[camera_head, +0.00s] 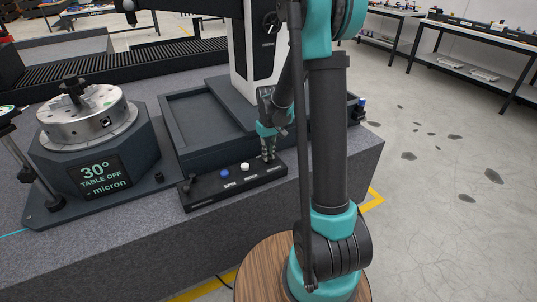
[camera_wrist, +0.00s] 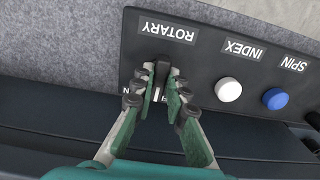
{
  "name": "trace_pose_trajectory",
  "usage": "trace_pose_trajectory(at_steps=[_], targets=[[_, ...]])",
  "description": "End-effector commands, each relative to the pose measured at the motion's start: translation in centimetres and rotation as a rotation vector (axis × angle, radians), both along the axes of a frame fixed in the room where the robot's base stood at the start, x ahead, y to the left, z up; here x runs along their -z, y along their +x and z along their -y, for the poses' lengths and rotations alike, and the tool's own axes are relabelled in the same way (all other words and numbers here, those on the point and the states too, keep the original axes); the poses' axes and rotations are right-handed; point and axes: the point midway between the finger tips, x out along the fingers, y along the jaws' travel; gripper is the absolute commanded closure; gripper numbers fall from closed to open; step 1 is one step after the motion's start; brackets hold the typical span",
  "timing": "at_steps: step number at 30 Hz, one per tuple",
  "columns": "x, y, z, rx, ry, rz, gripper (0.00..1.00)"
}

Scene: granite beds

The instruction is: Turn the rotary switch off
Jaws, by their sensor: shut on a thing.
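The black control box (camera_head: 232,187) lies at the front edge of the granite bed; it also shows in the wrist view (camera_wrist: 205,72). At one end, under the label ROTARY (camera_wrist: 167,31), is a dark rotary switch knob (camera_wrist: 164,71). My gripper (camera_wrist: 162,76) has its fingers on both sides of the knob and is shut on it. A short white line shows between the fingers. The position letters beside the knob are mostly hidden by the fingers. In the head view my gripper (camera_head: 268,150) reaches down onto the right end of the box, hiding the knob.
A white INDEX button (camera_wrist: 228,89) and a blue SPIN button (camera_wrist: 275,99) sit close beside the knob. A rotary table (camera_head: 84,115) stands left; its screen (camera_head: 95,177) reads "30° TABLE OFF - micron". A dark tray (camera_head: 190,105) lies behind the box.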

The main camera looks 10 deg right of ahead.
Motion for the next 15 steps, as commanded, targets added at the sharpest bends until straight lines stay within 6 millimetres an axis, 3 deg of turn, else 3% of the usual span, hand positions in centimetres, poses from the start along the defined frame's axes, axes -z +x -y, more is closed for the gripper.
trace_pose_trajectory(at_steps=[15], targets=[[-0.03, 0.06, 0.00, -0.323, 0.000, 0.001, 1.00]])
